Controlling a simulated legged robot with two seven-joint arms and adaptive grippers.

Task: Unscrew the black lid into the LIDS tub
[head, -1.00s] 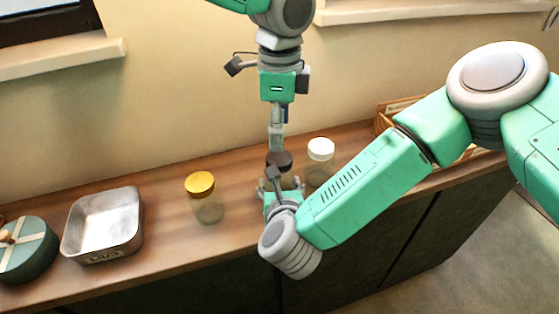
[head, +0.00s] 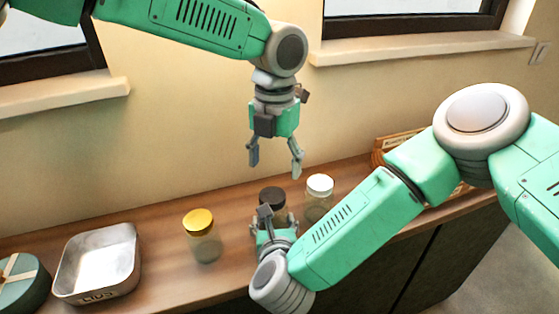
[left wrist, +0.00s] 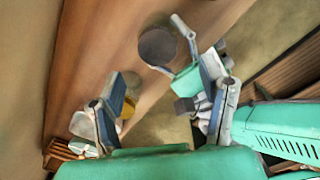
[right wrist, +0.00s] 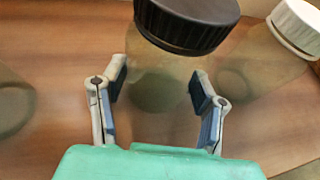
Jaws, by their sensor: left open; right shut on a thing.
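The black lid (head: 272,196) sits on top of a clear jar on the wooden counter. It is also near in the right wrist view (right wrist: 190,22) and below the fingers in the left wrist view (left wrist: 157,46). My right gripper (head: 274,226) is shut on the body of the clear jar (right wrist: 158,88), below the lid. My left gripper (head: 274,167) is open and empty, above the lid and apart from it, pointing down. The metal LIDS tub (head: 122,282) stands at the left of the counter and looks empty.
A yellow-lidded jar (head: 200,222) stands between the tub and the held jar. A white-lidded jar (head: 319,186) stands close on the right. A green round box (head: 22,290) is at the left edge, a basket (head: 398,139) at the back right.

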